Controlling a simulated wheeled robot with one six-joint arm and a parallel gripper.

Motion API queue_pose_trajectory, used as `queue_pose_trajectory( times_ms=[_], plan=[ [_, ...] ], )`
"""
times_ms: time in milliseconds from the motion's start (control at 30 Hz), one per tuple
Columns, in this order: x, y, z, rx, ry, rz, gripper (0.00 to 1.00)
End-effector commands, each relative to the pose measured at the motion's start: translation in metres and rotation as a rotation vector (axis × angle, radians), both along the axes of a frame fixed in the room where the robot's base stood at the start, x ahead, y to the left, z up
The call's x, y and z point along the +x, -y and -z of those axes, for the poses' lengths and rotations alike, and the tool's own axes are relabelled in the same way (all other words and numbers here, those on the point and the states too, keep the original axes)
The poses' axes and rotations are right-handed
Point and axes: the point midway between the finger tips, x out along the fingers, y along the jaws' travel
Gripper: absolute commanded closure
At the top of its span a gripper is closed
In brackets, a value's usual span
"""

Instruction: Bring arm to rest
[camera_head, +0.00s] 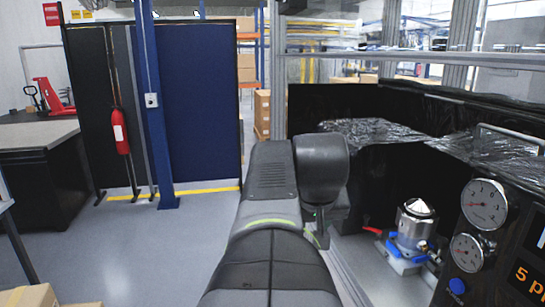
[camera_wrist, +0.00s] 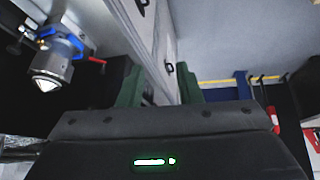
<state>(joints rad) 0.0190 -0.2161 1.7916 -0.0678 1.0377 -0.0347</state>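My arm (camera_head: 275,230) reaches forward from the bottom middle of the head view, beside the left edge of the test station. My gripper shows in the wrist view (camera_wrist: 159,82) as two green fingers standing apart, with nothing seen between them but the background frame. In the head view the fingers cannot be made out behind the arm. A silver machined housing with a cone-shaped top (camera_head: 416,218) sits upright in a blue fixture inside the station, right of my arm and apart from it. It also shows upside down at upper left of the wrist view (camera_wrist: 52,65).
A panel with two gauges (camera_head: 484,204) and a blue button (camera_head: 457,286) stands at right. Metal frame posts (camera_head: 464,25) rise by the station. A blue column (camera_head: 150,100) and red extinguisher (camera_head: 120,130) stand at left. Cardboard boxes (camera_head: 30,296) lie lower left. The grey floor between is clear.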

Motion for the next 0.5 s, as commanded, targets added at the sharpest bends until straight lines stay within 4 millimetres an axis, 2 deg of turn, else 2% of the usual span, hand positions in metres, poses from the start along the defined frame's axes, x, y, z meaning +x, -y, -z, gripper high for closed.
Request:
queue_pose_trajectory(
  times_ms=[200,500],
  plan=[
    [-0.017,-0.004,0.018,-0.015,-0.08,-0.042,0.68],
    [-0.026,-0.005,0.029,-0.023,-0.119,-0.063,0.68]
  ],
)
